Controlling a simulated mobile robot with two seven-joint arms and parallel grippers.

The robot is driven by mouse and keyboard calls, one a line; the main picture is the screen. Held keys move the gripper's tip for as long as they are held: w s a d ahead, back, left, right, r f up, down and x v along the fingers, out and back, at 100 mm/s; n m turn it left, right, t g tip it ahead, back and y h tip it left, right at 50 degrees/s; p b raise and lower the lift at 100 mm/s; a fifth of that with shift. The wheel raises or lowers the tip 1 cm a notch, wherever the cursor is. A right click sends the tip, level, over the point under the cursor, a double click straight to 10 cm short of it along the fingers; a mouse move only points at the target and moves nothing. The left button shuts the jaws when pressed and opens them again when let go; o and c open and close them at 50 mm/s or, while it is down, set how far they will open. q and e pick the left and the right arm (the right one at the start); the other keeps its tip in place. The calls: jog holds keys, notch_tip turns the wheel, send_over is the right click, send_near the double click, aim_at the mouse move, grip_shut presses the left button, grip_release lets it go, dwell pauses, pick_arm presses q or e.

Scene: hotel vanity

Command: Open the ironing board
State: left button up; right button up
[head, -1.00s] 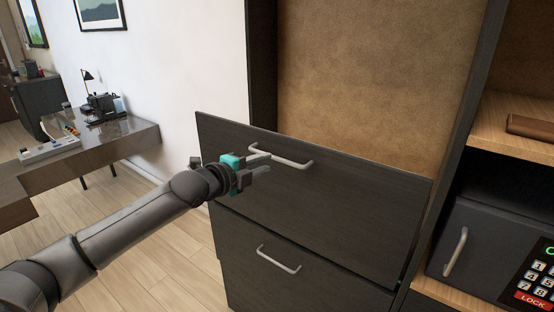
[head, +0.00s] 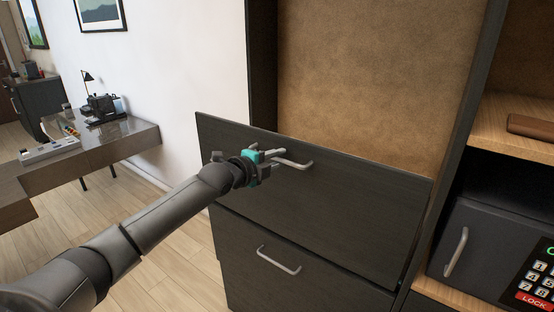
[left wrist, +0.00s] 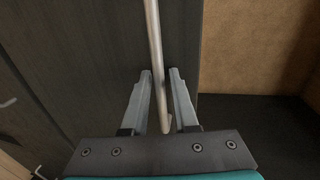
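No ironing board surface shows. A dark wood upper front panel (head: 340,205) with a metal bar handle (head: 300,164) stands below a brown-backed recess. My left gripper (head: 277,160) is at the left part of this handle. In the left wrist view, the handle bar (left wrist: 154,35) runs between the two grey fingers of my left gripper (left wrist: 160,76). The fingers are apart, with visible gaps beside the bar, so the gripper is open around it. My right gripper is not in view.
A lower dark drawer with its own handle (head: 278,260) is beneath. A safe (head: 490,238) with a keypad sits on the right shelf. A grey desk (head: 100,150) stands at the left. The floor (head: 165,240) between is clear.

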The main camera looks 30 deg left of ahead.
pick_arm(q)
jog(key=shift+c, duration=0.3)
grip_shut()
dwell(1.0)
